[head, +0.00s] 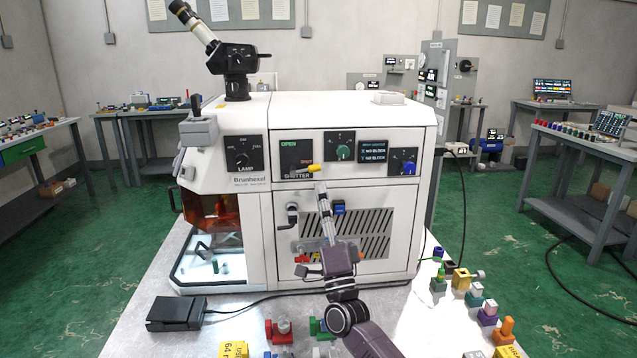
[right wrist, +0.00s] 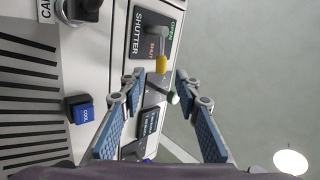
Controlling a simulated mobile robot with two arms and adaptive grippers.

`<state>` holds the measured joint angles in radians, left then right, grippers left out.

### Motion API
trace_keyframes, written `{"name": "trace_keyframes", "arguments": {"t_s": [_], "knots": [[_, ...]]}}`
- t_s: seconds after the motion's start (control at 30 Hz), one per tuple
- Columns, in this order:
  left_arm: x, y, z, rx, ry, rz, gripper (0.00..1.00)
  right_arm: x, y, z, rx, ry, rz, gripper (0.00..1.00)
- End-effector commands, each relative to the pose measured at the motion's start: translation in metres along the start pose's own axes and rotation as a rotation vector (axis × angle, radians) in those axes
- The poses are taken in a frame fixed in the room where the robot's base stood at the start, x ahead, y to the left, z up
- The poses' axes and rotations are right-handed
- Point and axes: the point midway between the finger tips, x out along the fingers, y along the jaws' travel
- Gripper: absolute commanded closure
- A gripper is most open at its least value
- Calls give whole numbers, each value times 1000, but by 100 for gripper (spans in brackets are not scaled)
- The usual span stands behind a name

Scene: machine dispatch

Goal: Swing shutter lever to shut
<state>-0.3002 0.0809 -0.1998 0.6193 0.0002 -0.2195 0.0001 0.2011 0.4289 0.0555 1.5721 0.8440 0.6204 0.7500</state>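The shutter panel (head: 296,150) is a dark plate on the front of the white machine, marked OPEN in green and SHUT in red. Its shutter lever (head: 314,168) has a yellow tip at the panel's lower right, pointing right. In the right wrist view the yellow tip (right wrist: 161,64) appears just beyond and between the fingertips, with no clear contact. My right gripper (head: 322,190) is just below the lever, reaching up from the front; in its wrist view (right wrist: 159,84) the fingers are spread and empty. My left gripper is out of view.
The lamp dial (head: 243,156) is left of the shutter panel. A green knob (head: 343,152), a small display (head: 373,151) and a blue knob (head: 408,167) are to the right. A blue button (head: 339,207) sits below. Small fixtures and a black box (head: 176,313) lie on the table.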

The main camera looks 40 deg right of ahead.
Motion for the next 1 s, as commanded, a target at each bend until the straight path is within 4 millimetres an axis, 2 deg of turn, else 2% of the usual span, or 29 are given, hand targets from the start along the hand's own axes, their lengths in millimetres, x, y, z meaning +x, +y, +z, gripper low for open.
{"name": "trace_keyframes", "arguments": {"t_s": [0.03,0.1,0.23,0.37,0.53,1.0], "knots": [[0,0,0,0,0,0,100,-14,2,1,1,-2,5,70],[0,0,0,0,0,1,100,-28,1,0,1,-2,5,70],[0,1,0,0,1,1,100,-50,1,0,1,-1,3,70],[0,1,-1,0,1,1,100,-64,1,0,1,0,2,70],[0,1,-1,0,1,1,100,-69,0,0,1,1,0,70],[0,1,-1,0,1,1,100,-69,0,0,1,1,0,70]]}}
